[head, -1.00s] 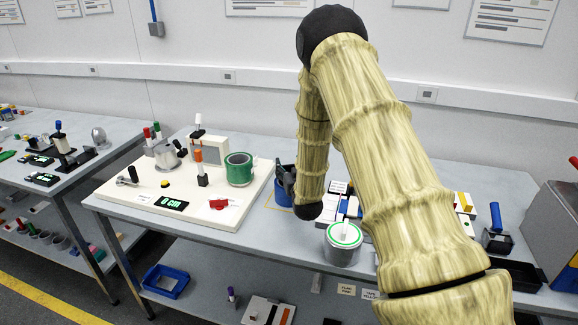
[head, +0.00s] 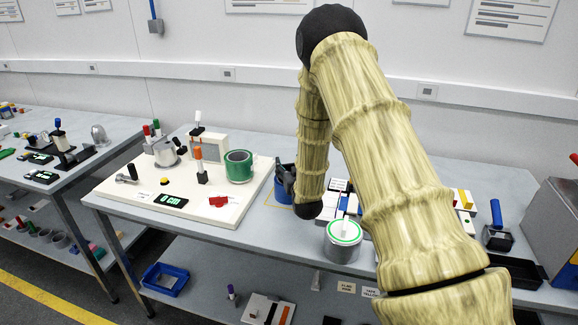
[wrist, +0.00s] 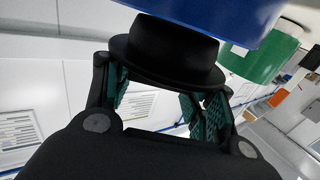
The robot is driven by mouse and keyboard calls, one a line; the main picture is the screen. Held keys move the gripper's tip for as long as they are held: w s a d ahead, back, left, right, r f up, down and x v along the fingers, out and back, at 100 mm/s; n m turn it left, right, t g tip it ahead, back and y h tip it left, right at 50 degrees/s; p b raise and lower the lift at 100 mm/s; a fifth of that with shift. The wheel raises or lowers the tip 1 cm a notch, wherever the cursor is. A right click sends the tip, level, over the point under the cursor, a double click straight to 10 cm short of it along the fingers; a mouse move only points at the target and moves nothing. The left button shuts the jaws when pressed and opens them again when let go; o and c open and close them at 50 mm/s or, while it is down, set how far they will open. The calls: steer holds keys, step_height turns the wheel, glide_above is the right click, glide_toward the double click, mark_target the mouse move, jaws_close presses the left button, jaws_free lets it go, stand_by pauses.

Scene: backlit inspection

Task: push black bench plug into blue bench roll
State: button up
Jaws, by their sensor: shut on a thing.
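The blue bench roll (head: 281,195) stands on the table right of the cream board in the head view, partly behind my arm. My gripper (head: 287,177) is over it. In the wrist view my gripper (wrist: 158,92) is shut on the black bench plug (wrist: 165,62), with teal-padded fingers at either side. The plug's wide rim faces my gripper, and its narrower part meets the edge of the blue roll, which also shows in the wrist view (wrist: 225,25). I cannot tell how far the plug is inside the roll. The roll's opening is hidden.
A green roll (head: 239,168) stands on the cream board (head: 130,208) just left of the blue roll. A grey can with a green ring (head: 343,245) stands near the table's front edge. Several blocks lie right of the roll, partly behind my arm.

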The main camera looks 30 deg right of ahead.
steer(key=shift+f+b, duration=0.9)
steer(key=shift+f, duration=0.4)
steer(key=o, duration=1)
steer(key=v, duration=1.2)
steer(key=shift+a, duration=0.1)
